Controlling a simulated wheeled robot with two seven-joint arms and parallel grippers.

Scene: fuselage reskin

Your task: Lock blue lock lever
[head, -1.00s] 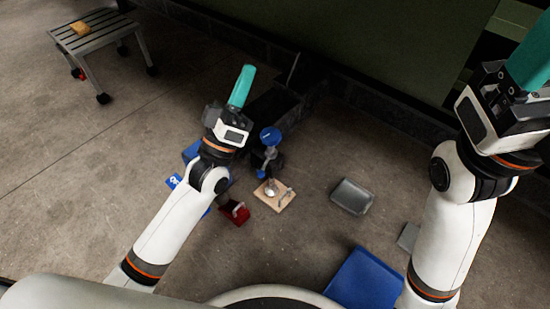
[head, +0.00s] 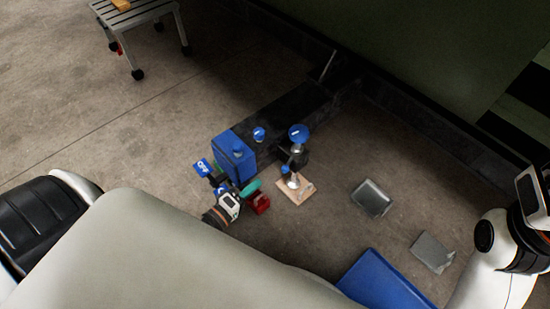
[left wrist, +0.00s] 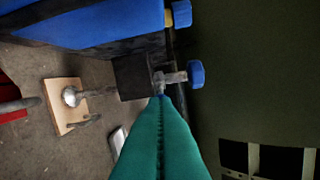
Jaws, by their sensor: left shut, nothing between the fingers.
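A blue round knob (head: 298,131) tops a dark and metal upright stand with a small wooden base (head: 303,192). In the left wrist view a blue knob (left wrist: 196,74) sits on a metal shaft beside a dark block. A second blue knob (head: 259,133) shows behind the blue box. I cannot tell which blue part is the lock lever. My left gripper (head: 251,187) has teal fingers and is shut and empty, low between the blue box and the wooden base. In the left wrist view its fingertips (left wrist: 160,98) overlap the shaft's lower end; contact cannot be told. My right gripper's fingers are out of view.
A blue box (head: 231,154) stands left of the stand, and a red block (head: 260,203) lies near my left gripper. Metal trays (head: 371,198) and a blue panel (head: 385,283) lie at right. A dark green wall (head: 400,60) rises behind.

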